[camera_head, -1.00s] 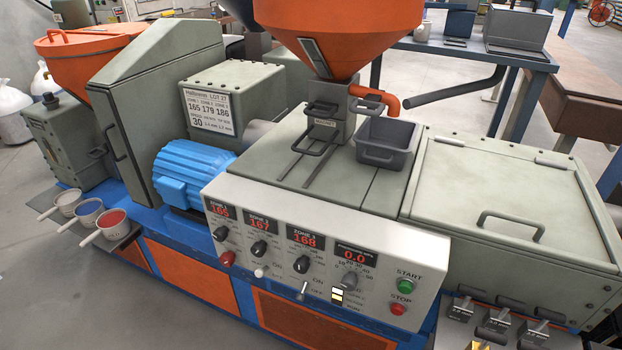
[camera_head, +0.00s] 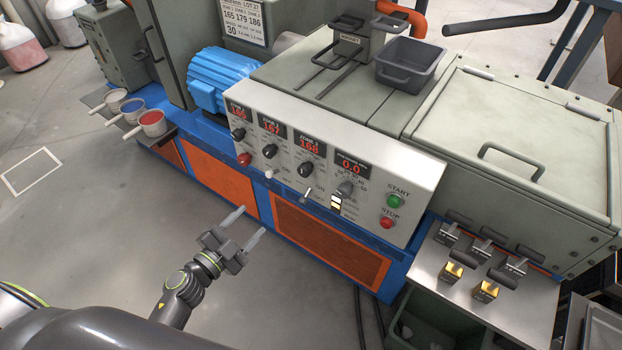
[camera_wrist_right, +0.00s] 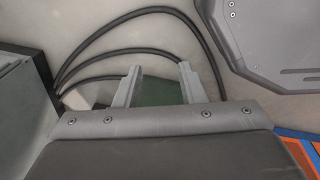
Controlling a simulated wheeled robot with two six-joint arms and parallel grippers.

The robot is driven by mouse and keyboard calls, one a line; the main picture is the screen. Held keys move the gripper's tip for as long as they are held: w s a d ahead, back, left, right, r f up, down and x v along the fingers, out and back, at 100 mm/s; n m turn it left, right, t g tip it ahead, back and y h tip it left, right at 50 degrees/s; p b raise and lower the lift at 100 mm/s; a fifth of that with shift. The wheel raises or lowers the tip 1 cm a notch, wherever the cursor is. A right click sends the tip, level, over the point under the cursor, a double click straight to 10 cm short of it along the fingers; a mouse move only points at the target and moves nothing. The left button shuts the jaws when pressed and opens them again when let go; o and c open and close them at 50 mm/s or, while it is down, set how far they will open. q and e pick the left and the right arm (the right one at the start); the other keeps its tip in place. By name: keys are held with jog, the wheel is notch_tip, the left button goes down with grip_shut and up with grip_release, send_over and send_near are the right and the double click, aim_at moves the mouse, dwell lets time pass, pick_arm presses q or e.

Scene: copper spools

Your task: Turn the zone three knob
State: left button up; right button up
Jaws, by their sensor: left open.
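The white control panel (camera_head: 330,150) faces me in the head view. The zone three knob (camera_head: 305,169) is a black knob below the third red display (camera_head: 308,147), right of the zone two knob (camera_head: 270,151) and the zone one knob (camera_head: 239,135). My left gripper (camera_head: 251,220) is open and empty, in front of and below the panel, apart from it. My right gripper shows only in the right wrist view (camera_wrist_right: 159,68), with its two fingers apart and nothing between them but a dark green surface beyond.
A steel shelf with tools (camera_head: 430,262) juts out at right. Floor in front of the panel is clear.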

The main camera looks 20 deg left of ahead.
pick_arm(q)
notch_tip(320, 180, up, 3)
jog(key=d+m+h, duration=0.1)
jog(key=d, duration=0.1)
send_near(301, 173)
jog(key=x, duration=0.9)
jog(key=shift+d, duration=0.1)
jog(key=c, duration=1)
